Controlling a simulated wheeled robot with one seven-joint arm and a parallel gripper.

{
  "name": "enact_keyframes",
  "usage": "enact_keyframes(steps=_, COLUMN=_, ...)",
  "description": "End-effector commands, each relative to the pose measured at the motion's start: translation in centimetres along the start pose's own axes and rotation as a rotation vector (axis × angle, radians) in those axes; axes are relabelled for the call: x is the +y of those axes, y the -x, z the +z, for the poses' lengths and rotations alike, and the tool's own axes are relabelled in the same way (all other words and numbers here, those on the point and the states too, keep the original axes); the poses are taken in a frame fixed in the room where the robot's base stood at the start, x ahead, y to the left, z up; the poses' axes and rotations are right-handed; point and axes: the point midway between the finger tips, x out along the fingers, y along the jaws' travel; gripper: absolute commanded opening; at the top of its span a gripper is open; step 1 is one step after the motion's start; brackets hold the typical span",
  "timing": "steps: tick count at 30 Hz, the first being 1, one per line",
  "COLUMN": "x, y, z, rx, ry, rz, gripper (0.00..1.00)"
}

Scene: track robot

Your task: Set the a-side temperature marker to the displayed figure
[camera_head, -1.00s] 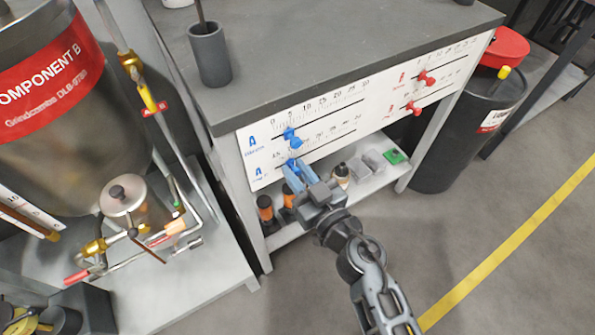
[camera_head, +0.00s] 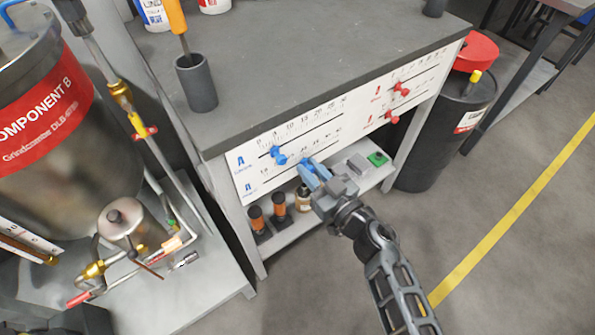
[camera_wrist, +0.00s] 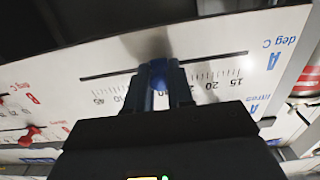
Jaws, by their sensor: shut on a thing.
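The blue lower a-side marker (camera_wrist: 158,72) sits on a slot beside a scale marked "deg C" in the wrist view. My gripper's two fingers (camera_wrist: 158,88) are shut around its knob. In the head view my gripper (camera_head: 309,170) is at the lower blue row of the white panel (camera_head: 243,186), and the fingers mostly hide the marker. The wrist view shows 15 and 20 to the right of the marker and 45 far to the left; the fingers cover the middle figures. I cannot make out a displayed target figure.
The other blue marker (camera_head: 279,155) is on the upper row, close left of my gripper. Red markers (camera_head: 401,89) are on the panel's right half. Below is a shelf with orange-and-black bottles (camera_head: 257,222) and a jar (camera_head: 304,198).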

Motion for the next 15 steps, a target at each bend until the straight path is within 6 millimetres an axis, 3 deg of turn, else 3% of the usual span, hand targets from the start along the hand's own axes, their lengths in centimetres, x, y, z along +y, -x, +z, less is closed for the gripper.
enact_keyframes(steps=9, x=0.28, y=0.04, z=0.04, rx=0.002, ry=0.000, rz=0.000, gripper=0.00)
enact_keyframes(steps=10, x=0.28, y=0.04, z=0.04, rx=0.001, ry=0.000, rz=0.000, gripper=0.23)
enact_keyframes(steps=15, x=0.27, y=0.03, z=0.03, rx=0.001, ry=0.000, rz=0.000, gripper=0.39)
